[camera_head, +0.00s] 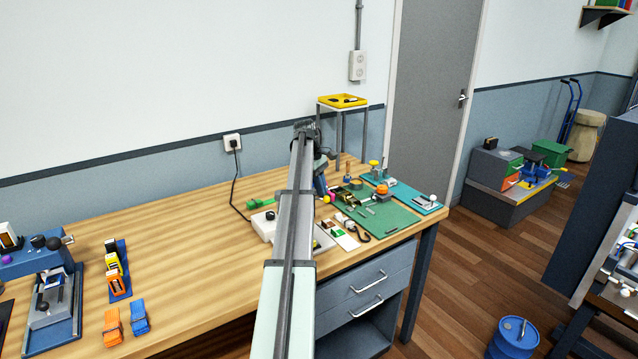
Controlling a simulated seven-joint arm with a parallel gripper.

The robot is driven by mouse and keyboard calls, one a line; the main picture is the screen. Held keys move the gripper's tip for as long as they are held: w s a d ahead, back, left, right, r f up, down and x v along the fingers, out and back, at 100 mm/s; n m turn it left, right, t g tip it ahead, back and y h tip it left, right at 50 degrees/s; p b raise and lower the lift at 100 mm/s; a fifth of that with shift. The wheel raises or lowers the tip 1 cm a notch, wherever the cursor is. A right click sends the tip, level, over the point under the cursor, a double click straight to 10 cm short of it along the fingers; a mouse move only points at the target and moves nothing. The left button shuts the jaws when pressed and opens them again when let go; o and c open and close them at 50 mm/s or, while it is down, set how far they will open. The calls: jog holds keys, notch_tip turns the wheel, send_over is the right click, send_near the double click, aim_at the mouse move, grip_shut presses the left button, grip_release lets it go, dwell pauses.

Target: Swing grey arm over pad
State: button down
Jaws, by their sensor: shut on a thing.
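My gripper (326,194) points down at the back of the green mat, at the right end of the wooden bench. It is small in this view and partly covered by my own arm. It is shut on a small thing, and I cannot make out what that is. Small pink and yellow pieces show right beside the fingertips. I cannot pick out the grey arm or the pad for certain. A teal board (408,191) with small grey fittings and a white knob (432,198) lies right of the gripper.
The green mat (398,217) carries several small parts. A white box (263,226) with a black cable stands left of my arm. A yellow tray (342,100) sits on a stand behind. Blue fixtures (52,305) are at far left. The bench's middle left (185,235) is clear.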

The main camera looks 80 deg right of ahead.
jog(key=w+a+m, duration=0.1)
jog(key=a+m, duration=0.2)
jog(key=a, duration=0.9)
jog(key=shift+w+y, duration=0.35)
jog(key=shift+y, duration=0.05)
jog(key=shift+a, duration=0.1)
jog(key=shift+r, duration=0.1)
jog(key=w+d+r, duration=0.1)
jog(key=w+d, duration=0.5)
jog(key=w, duration=0.4)
jog(key=shift+w+d, duration=0.35)
jog(key=shift+d, duration=0.05)
